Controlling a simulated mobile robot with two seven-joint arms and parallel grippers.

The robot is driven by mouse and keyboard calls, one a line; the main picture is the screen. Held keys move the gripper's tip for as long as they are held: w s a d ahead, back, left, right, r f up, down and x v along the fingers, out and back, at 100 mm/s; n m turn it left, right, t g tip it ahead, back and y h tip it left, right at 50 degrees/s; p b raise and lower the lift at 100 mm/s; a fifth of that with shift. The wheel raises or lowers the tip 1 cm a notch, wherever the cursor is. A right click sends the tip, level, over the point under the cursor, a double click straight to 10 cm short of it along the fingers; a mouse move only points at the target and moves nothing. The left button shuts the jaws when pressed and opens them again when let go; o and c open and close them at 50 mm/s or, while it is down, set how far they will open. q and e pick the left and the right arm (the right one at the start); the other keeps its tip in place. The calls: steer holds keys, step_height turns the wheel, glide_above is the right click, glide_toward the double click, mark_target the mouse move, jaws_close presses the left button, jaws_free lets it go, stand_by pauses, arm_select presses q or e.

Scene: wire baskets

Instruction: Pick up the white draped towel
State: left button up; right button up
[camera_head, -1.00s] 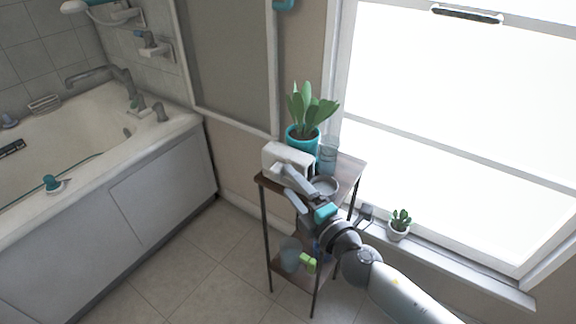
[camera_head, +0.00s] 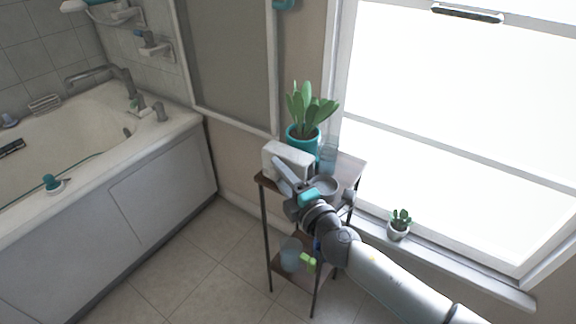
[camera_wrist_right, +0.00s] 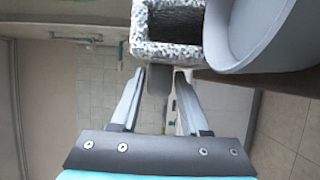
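The white draped towel (camera_head: 288,157) sits on the top of a small side table (camera_head: 345,172), at its left end, in front of the potted plant. In the right wrist view a speckled white, hollow box-like shape (camera_wrist_right: 166,50), apparently the towel's end, lies just past the fingertips. My right gripper (camera_head: 283,172) is at the towel's near side. In the wrist view its two fingers (camera_wrist_right: 159,72) stand apart, with a narrow grey strip showing between them; I cannot tell what it is. Contact with the towel is not clear. My left gripper is not in view.
A teal-potted plant (camera_head: 303,137) and a glass (camera_head: 328,157) stand behind. A small potted plant (camera_head: 399,226) is on the windowsill. The bathtub (camera_head: 150,185) is left.

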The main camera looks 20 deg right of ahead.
jaws_close()
steer(key=shift+r, duration=0.15)
stand_by(0.4)
